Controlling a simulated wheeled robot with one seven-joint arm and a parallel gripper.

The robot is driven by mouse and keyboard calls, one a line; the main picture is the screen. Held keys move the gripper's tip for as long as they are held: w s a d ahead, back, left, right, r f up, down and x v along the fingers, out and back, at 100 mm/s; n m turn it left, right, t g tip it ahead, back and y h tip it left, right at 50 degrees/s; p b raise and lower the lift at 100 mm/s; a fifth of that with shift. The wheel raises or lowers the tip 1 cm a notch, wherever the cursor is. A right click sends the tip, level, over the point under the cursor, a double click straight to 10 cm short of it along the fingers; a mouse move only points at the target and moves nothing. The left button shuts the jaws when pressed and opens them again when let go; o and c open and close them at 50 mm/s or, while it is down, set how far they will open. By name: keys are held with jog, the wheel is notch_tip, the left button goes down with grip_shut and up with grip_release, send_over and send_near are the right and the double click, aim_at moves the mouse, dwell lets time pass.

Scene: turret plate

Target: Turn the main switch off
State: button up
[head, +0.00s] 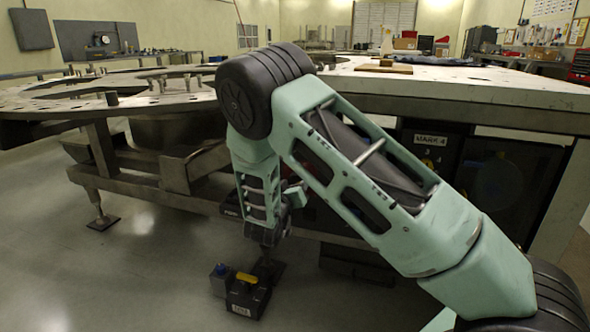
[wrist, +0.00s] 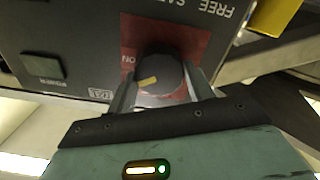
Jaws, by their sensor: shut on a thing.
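The main switch is a round black knob (wrist: 160,72) with a yellow mark, on a red plate (wrist: 196,46) of a dark panel in the wrist view. The lettering appears upside down. An ON label is just left of the knob, and the yellow mark lies on the knob's left part, pointing roughly left. My gripper (wrist: 160,88) has one finger on each side of the knob and is shut on it. In the head view my arm reaches down in front of the turret plate, and the knob is hidden or too small to tell.
The large metal turret plate (head: 500,86) stands on a steel frame (head: 130,186). A dark box with a yellow top part (head: 245,279) is on the floor below my wrist. A panel marked MARK 4 (head: 430,141) shows behind my arm. The floor at left is clear.

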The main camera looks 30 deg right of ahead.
jog(key=n+p, duration=0.5)
jog(key=p, duration=0.1)
jog(key=shift+a+r+n, duration=0.1)
jog(key=shift+r+n, duration=0.05)
jog(key=shift+n, duration=0.25)
jog(key=n+p, duration=0.1)
jog(key=n, duration=0.1)
jog(key=n+p, duration=0.2)
jog(key=n, duration=0.1)
jog(key=shift+f+n+p, duration=0.3)
jog(key=shift+p, duration=0.1)
jog(key=o, duration=1)
jog(key=p+v, duration=0.1)
jog(key=v, duration=1.6)
jog(key=shift+s+a+f, duration=0.15)
